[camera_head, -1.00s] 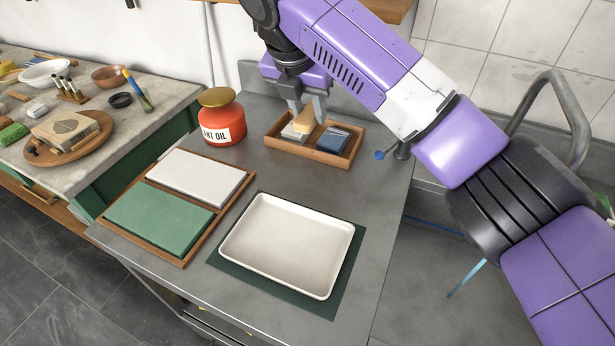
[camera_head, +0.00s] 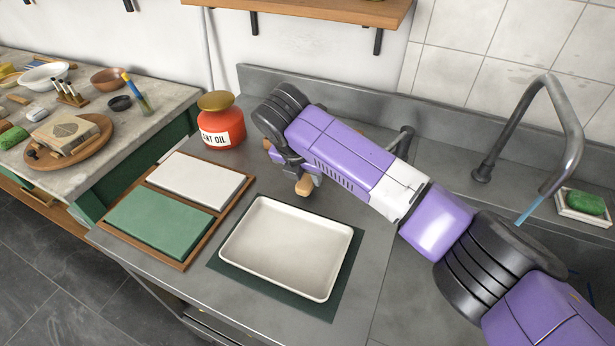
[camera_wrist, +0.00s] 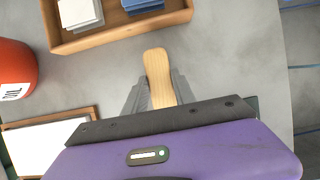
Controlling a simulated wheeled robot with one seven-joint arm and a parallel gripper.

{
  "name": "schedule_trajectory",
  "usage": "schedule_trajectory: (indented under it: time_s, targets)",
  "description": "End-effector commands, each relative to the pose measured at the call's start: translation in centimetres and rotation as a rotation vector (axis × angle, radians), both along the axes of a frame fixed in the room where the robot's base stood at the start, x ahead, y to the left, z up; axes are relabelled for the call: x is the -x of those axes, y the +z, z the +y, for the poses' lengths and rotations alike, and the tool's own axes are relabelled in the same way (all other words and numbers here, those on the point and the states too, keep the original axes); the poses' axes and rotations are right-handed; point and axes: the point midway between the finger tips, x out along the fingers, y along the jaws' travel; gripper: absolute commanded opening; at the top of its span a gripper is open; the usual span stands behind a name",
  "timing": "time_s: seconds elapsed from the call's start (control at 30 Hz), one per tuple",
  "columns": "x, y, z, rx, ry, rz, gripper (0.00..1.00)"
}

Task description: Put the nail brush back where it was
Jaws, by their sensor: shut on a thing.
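My gripper (camera_wrist: 159,97) is shut on a pale wooden piece, which I take to be the nail brush (camera_wrist: 157,66). Its rounded wooden end points away from the wrist in the wrist view. In the head view the brush's wooden end (camera_head: 304,187) shows below my arm, above the grey worktop and behind the white tray. Bristles are not visible. The wooden box (camera_wrist: 120,32) lies beyond the brush in the wrist view, apart from it. It holds a pale stacked block (camera_wrist: 78,12) and a blue block (camera_wrist: 142,5). My arm hides the box in the head view.
The white tray (camera_head: 287,247) lies on a dark green mat (camera_head: 335,290). Left of it, a wooden frame holds a green slab (camera_head: 160,222) and a white slab (camera_head: 196,180). A red oil jar (camera_head: 222,130) stands behind. A sink tap (camera_head: 490,150) and green soap (camera_head: 586,202) are right.

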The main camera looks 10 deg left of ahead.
Motion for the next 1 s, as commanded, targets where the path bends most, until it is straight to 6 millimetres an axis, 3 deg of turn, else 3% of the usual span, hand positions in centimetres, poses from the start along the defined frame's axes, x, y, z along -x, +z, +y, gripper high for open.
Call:
schedule_trajectory:
  time_s: [0.1, 0.43, 0.47, 0.57, 1.0]
  targets:
    - [0.01, -1.03, 0.02, 0.000, 0.000, 0.000, 0.00]
    - [0.03, -1.32, 0.06, -0.001, 0.001, 0.000, 0.00]
    - [0.03, -1.35, 0.06, -0.001, 0.001, 0.000, 0.34]
    - [0.02, -1.32, 0.05, -0.001, 0.001, 0.000, 0.53]
    - [0.14, -0.50, 0.10, -0.001, 0.002, -0.001, 0.54]
